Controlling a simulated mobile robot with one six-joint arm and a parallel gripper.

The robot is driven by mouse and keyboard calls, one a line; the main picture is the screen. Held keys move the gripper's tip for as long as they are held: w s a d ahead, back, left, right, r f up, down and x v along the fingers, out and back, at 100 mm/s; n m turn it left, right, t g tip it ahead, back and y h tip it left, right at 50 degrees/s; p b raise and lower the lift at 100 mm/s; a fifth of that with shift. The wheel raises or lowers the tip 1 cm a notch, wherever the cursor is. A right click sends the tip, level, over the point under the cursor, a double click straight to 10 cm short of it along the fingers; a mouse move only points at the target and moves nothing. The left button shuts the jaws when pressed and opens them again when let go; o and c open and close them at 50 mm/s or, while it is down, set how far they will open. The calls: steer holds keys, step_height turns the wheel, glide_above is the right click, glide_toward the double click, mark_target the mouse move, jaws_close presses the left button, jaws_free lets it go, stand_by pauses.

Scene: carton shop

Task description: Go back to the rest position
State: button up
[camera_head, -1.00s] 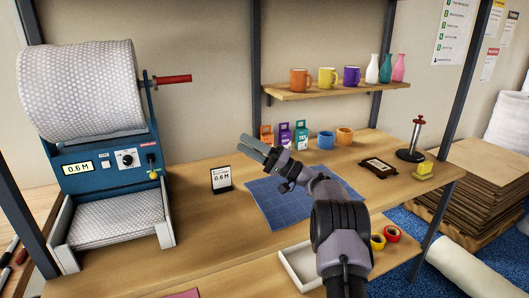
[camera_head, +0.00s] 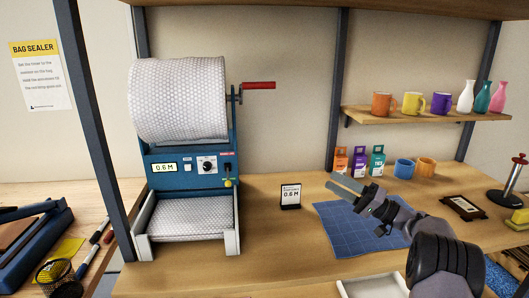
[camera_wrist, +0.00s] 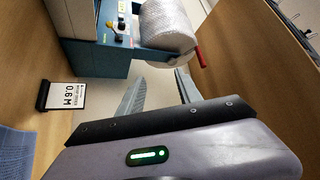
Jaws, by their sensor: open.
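My gripper (camera_head: 346,188) is open and empty, held above the blue cutting mat (camera_head: 345,235) on the wooden bench. In the wrist view its two fingers (camera_wrist: 158,92) are spread apart with nothing between them. The bubble-wrap dispenser (camera_head: 190,165) stands to the left of my gripper, with a large roll (camera_head: 178,100) on top and a red crank handle (camera_head: 258,86). Its display reads 0.6 M. A small card stand (camera_head: 290,197) reading 0.6 M stands between the dispenser and the mat.
Orange, purple and teal boxes (camera_head: 358,163) and two cups (camera_head: 415,168) stand behind the mat. A shelf (camera_head: 425,114) above holds mugs and vases. A dark frame (camera_head: 464,207) and a stamp (camera_head: 513,180) are at the right. A white tray (camera_head: 372,288) lies in front.

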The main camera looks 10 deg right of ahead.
steer(key=s+a+r+g+h, duration=0.2)
steer(key=s+a+g+h, duration=0.15)
steer(key=s+a, duration=0.6)
steer(key=s+a+r+g+h, duration=0.25)
steer(key=s+a+g, duration=0.2)
steer(key=a, duration=0.95)
steer(key=s+f+m+h, duration=0.1)
steer(key=s+f+h, duration=0.3)
steer(key=s, duration=0.9)
steer(key=s+d+f+m+h, duration=0.1)
steer(key=s+f+h, duration=0.3)
steer(key=s, duration=0.9)
steer(key=shift+t+h, duration=0.3)
steer(key=shift+h, duration=0.4)
